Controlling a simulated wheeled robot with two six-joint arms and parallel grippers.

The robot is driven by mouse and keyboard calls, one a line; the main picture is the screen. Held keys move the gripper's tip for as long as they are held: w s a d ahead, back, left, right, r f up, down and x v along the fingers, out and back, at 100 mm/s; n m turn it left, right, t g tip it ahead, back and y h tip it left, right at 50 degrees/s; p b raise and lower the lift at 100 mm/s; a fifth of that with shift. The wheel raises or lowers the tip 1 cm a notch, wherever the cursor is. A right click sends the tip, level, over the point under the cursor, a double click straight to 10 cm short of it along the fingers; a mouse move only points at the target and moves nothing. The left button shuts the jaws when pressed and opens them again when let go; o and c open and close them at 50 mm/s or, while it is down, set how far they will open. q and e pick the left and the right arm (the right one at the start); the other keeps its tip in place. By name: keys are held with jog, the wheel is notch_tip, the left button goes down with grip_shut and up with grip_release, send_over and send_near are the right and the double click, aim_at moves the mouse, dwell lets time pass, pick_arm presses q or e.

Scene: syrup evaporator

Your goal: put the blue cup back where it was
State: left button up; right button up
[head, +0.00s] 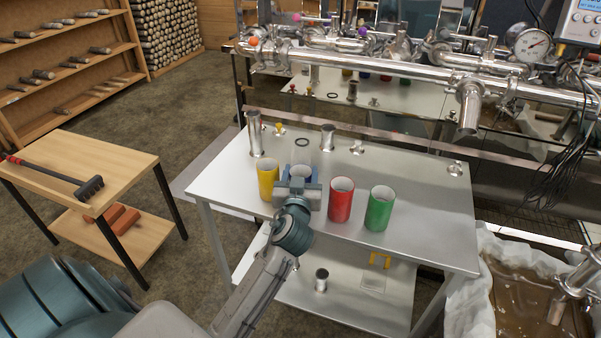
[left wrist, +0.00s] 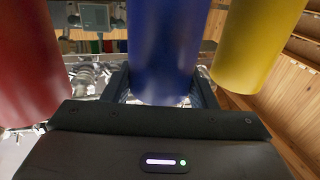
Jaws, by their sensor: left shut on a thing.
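The blue cup (head: 301,171) stands out between the yellow cup (head: 268,180) and the red cup (head: 340,200) over the steel table; most of it is hidden behind my left gripper (head: 299,181). In the left wrist view the blue cup (left wrist: 168,45) is upright between the two fingers, which are shut on it. The red cup (left wrist: 25,65) is on one side and the yellow cup (left wrist: 255,45) on the other, both apart from the fingers. Whether the blue cup touches the table is hidden. My right gripper is in neither view.
A green cup (head: 379,208) stands right of the red one on the steel table (head: 425,235). Metal tubes (head: 255,133) and small fittings stand along its back, under the pipework. A wooden table (head: 85,160) with a brush is at left. The table's right front is clear.

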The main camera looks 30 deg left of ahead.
pick_arm(q)
jog(key=shift+f, duration=0.1)
jog(key=shift+f, duration=0.15)
jog(key=o, duration=1.3)
jog(key=shift+o, duration=0.2)
jog(key=shift+r, duration=0.4)
jog(key=b+v, duration=0.2)
jog(key=v, duration=1)
jog(key=shift+f+b, duration=0.2)
jog(key=shift+b, duration=0.2)
